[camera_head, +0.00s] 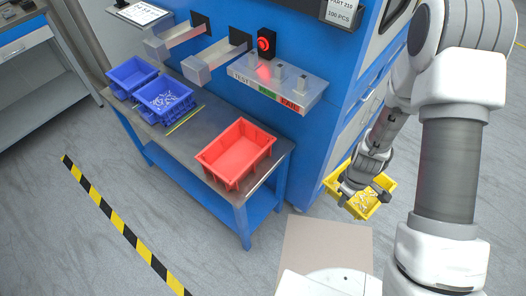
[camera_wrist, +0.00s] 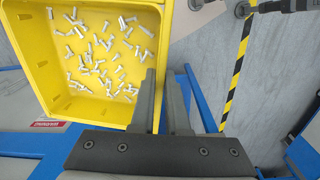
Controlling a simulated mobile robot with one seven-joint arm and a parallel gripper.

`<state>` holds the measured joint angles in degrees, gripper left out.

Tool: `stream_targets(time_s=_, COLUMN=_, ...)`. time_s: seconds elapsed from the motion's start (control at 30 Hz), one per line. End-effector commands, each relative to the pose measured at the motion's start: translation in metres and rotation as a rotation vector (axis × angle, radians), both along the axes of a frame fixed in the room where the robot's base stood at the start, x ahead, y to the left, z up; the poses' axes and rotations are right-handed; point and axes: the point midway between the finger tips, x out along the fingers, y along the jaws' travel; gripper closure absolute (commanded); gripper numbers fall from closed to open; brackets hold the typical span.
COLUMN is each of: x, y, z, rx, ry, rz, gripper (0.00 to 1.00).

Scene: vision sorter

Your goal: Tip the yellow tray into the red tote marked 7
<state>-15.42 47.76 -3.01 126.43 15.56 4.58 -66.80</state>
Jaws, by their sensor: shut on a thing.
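The yellow tray (camera_head: 388,184) is in my gripper (camera_head: 362,182), to the right of the blue machine and clear of the bench. In the wrist view the tray (camera_wrist: 75,7) holds many small pale screw-like parts, spread loosely over its floor. My gripper (camera_wrist: 165,78) is shut on the tray's side wall. The red tote (camera_head: 236,157) sits on the near end of the grey bench, left of the tray, and looks empty. I cannot make out a number on it.
Two blue bins (camera_head: 132,74) stand at the bench's far end; the nearer one (camera_head: 166,98) holds pale parts. A grey shelf marked TEST (camera_head: 278,85) juts from the blue machine (camera_head: 330,80) above the bench. Striped floor tape (camera_head: 120,226) runs at left.

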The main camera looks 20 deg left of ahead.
Motion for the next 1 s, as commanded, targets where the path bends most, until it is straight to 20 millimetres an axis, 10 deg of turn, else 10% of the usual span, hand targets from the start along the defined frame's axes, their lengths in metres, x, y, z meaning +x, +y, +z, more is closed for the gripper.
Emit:
stream_targets(time_s=0.73, x=0.005, y=0.100, z=0.037, rx=0.019, ry=-0.052, rz=1.653, gripper=1.00)
stream_targets(time_s=1.0, x=0.010, y=0.122, z=0.046, rx=0.030, ry=-0.057, rz=1.967, gripper=1.00)
